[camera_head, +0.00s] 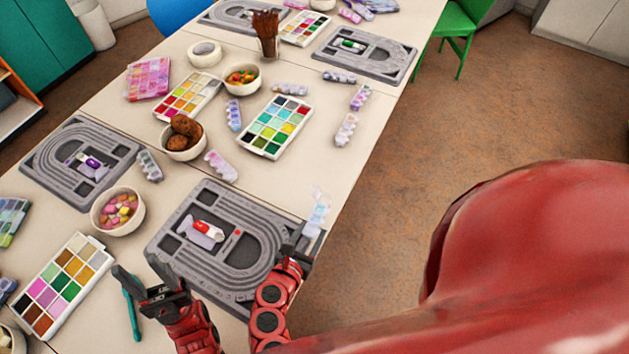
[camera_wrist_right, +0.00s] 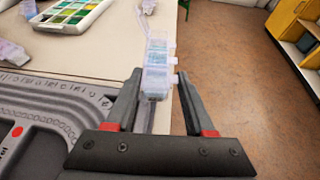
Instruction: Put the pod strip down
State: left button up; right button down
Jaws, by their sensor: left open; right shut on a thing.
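A pale translucent pod strip (camera_head: 318,212) with lilac and bluish cells is held by my right gripper (camera_head: 300,245) at the table's right edge, by the near bead board. In the right wrist view the strip (camera_wrist_right: 157,70) is between the fingertips of the right gripper (camera_wrist_right: 160,88), pointing away from it. I cannot tell whether the strip touches the table. My left gripper (camera_head: 152,283) is open and empty, near the front left corner of the near grey bead board (camera_head: 165,243). A red and white tube (camera_head: 207,230) lies on that board.
Other pod strips lie about, such as one (camera_head: 222,166) behind the board and one (camera_head: 346,130) near the right edge. A bowl of pink and yellow beads (camera_head: 118,212) and a paint-like palette (camera_head: 62,285) stand left. Bare table (camera_head: 285,180) lies behind the board.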

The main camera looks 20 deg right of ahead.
jog(key=shift+d, duration=0.35)
jog(key=w, duration=0.2)
jog(key=w+d, duration=0.1)
jog(key=w, duration=0.1)
jog(key=w+d+b, duration=0.1)
jog(key=shift+w+f, duration=0.25)
jog(key=shift+w, duration=0.15)
jog(key=p, duration=0.1)
send_over(308, 196)
jog(key=s, duration=0.1)
jog(key=shift+s+a+f, duration=0.15)
jog(key=shift+a+f, duration=0.1)
jog(key=shift+w+d+f+p, duration=0.1)
jog(key=shift+w+d+p, duration=0.25)
jog(key=shift+w, duration=0.3)
notch_tip(308, 196, down, 3)
jog(key=shift+a+r+b, duration=0.1)
jog(key=shift+a+b, duration=0.05)
jog(key=shift+b, duration=0.25)
jog(key=shift+f, duration=0.45)
jog(key=shift+f, duration=0.1)
